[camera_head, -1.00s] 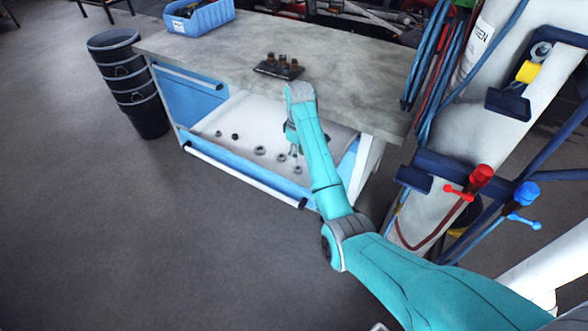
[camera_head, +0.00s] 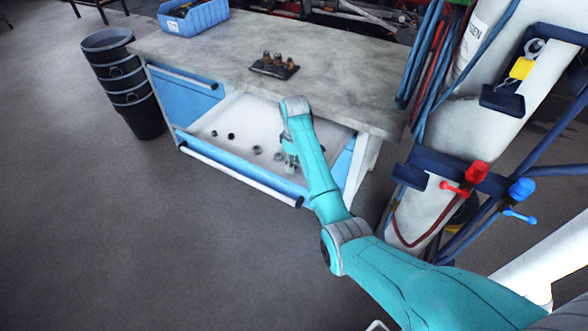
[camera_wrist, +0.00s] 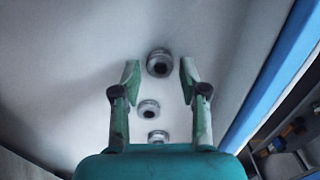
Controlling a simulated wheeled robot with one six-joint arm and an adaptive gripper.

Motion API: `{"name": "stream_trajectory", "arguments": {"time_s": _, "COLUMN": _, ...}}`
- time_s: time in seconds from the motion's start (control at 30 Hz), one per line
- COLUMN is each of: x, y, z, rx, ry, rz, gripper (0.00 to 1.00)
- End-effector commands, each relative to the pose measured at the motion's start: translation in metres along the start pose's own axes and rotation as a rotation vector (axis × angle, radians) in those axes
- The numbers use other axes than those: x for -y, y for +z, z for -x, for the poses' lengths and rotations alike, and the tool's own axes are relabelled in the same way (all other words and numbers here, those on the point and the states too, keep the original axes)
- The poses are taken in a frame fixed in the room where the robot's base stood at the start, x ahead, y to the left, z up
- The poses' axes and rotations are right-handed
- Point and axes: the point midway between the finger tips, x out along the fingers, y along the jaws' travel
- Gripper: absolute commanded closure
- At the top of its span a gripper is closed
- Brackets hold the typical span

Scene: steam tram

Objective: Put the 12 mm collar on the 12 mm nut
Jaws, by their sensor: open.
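Several small grey metal rings lie in the open drawer (camera_head: 245,120); I cannot read which is the 12 mm collar. In the wrist view the largest ring (camera_wrist: 159,63) shows between my fingertips, and two smaller rings (camera_wrist: 149,109) (camera_wrist: 158,137) show nearer the palm. My gripper (camera_wrist: 160,72) is open and empty above the drawer floor; it also shows in the head view (camera_head: 290,163), partly hidden by my arm. A dark plate (camera_head: 283,73) with several upright brownish nuts or studs stands on the bench; I cannot tell which is the 12 mm nut.
The grey bench top (camera_head: 215,50) is mostly clear. A blue bin (camera_head: 195,19) stands at its back left. Stacked black buckets (camera_head: 128,85) stand left of the bench. Hoses (camera_head: 428,75) and a white cylinder with red and blue valve handles stand close on the right.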

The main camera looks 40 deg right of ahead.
Motion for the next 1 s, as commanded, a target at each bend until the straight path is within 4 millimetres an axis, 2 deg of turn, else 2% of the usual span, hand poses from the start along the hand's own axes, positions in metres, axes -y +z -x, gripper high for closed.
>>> {"name": "stream_trajectory", "arguments": {"time_s": 0.8, "x": 0.0000, "y": 0.0000, "z": -0.0045, "rx": 0.000, "ry": 0.000, "rz": 0.000, "gripper": 0.57}}
{"name": "stream_trajectory", "arguments": {"time_s": 0.83, "x": 0.0000, "y": 0.0000, "z": -0.0045, "rx": 0.000, "ry": 0.000, "rz": 0.000, "gripper": 0.62}}
{"name": "stream_trajectory", "arguments": {"time_s": 0.9, "x": 0.0000, "y": 0.0000, "z": -0.0045, "rx": 0.000, "ry": 0.000, "rz": 0.000, "gripper": 0.79}}
{"name": "stream_trajectory", "arguments": {"time_s": 1.0, "x": 0.0000, "y": 0.0000, "z": -0.0045, "rx": 0.000, "ry": 0.000, "rz": 0.000, "gripper": 1.00}}
